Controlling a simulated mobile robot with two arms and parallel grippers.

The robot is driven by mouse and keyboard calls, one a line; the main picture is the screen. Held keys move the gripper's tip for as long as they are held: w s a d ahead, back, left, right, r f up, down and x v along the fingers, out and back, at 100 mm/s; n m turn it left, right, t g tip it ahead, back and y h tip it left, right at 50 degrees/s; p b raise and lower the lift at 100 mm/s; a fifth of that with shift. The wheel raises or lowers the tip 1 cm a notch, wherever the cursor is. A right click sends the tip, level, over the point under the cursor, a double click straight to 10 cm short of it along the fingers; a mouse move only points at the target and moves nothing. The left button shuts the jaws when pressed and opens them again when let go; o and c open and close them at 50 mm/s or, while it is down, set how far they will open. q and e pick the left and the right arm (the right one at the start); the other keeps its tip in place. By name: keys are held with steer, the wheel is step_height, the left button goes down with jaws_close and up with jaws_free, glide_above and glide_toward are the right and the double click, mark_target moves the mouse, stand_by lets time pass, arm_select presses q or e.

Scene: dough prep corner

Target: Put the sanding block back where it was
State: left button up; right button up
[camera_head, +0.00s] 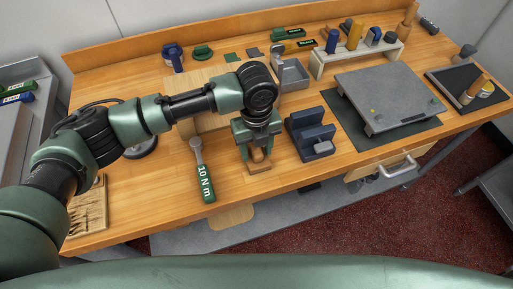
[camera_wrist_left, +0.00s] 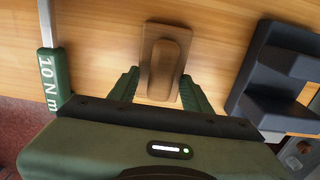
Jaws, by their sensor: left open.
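A wooden block with a rounded raised grip, which looks like the sanding block (camera_head: 259,166), rests on the bench near the front edge. It also shows in the left wrist view (camera_wrist_left: 164,60), lengthwise between the fingers. My left gripper (camera_head: 256,148) is right over it, pointing down. In the left wrist view its green fingers (camera_wrist_left: 160,77) are open, one on each side of the grip, with small gaps showing. Part of the block is hidden by the gripper in the head view. My right gripper is not in view.
A green-handled torque wrench (camera_head: 204,179) lies close on the left. A dark blue stepped block (camera_head: 309,138) stands close on the right. Further right, a grey plate (camera_head: 388,97) sits on a dark mat. A grey open bin (camera_head: 291,76) stands behind the gripper.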

mark_target(257, 149)
arm_select(q)
step_height(257, 149, up, 12)
steer(key=b, duration=0.2)
stand_by(0.7)
